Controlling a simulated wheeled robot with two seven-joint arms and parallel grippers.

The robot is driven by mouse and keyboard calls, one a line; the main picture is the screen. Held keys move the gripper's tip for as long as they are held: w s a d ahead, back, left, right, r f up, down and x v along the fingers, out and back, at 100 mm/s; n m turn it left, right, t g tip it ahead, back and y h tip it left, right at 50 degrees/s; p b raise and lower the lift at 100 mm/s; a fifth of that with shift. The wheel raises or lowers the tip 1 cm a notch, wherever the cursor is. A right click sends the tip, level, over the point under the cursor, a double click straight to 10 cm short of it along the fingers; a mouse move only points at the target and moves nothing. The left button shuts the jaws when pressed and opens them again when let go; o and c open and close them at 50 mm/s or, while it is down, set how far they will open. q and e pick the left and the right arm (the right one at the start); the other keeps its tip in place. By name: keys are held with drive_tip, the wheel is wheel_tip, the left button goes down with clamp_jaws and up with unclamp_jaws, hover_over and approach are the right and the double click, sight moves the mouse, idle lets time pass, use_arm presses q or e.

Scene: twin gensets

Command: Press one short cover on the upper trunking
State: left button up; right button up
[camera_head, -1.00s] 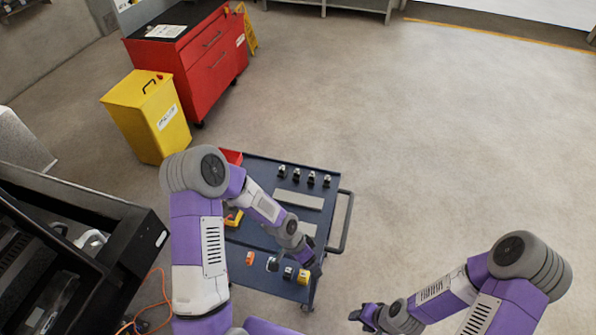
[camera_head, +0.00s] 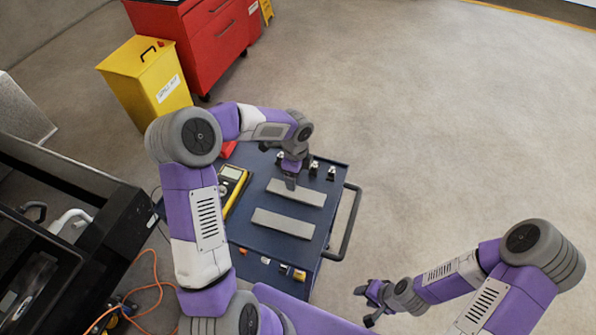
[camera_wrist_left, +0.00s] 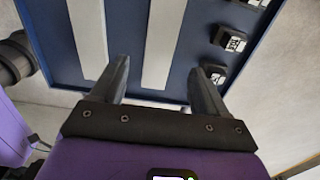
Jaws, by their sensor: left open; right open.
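Two pale grey flat strips, which look like the covers, lie on the dark blue cart top: the far cover (camera_head: 307,194) and the near cover (camera_head: 284,223). My left gripper (camera_head: 290,182) points down at the left part of the far cover. In the left wrist view the open left gripper (camera_wrist_left: 158,66) has the far cover (camera_wrist_left: 160,42) between its fingers, with the near cover (camera_wrist_left: 88,38) to the left. Whether it touches the cover I cannot tell. My right gripper (camera_head: 370,303) is open and empty, right of the cart. I cannot make out the upper trunking.
Several small black-and-white parts stand along the cart's (camera_head: 243,232) far edge, including one part (camera_head: 331,173) at right. A yellow meter (camera_head: 232,180) lies left of the covers. Small coloured parts (camera_head: 299,274) sit at the near edge. A black cabinet (camera_head: 90,262) stands left; right floor is clear.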

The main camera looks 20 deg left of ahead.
sight(296, 192)
use_arm(q)
wheel_tip(296, 192, down, 9)
drive_tip(key=b, duration=0.6)
drive_tip(key=shift+w+f, duration=0.1)
drive_tip(key=shift+f, duration=0.1)
idle(0.9)
drive_tip(key=c, duration=1.3)
drive_tip(key=shift+r+p, duration=3.45)
drive_tip(key=shift+r, duration=0.65)
drive_tip(key=shift+f, duration=0.1)
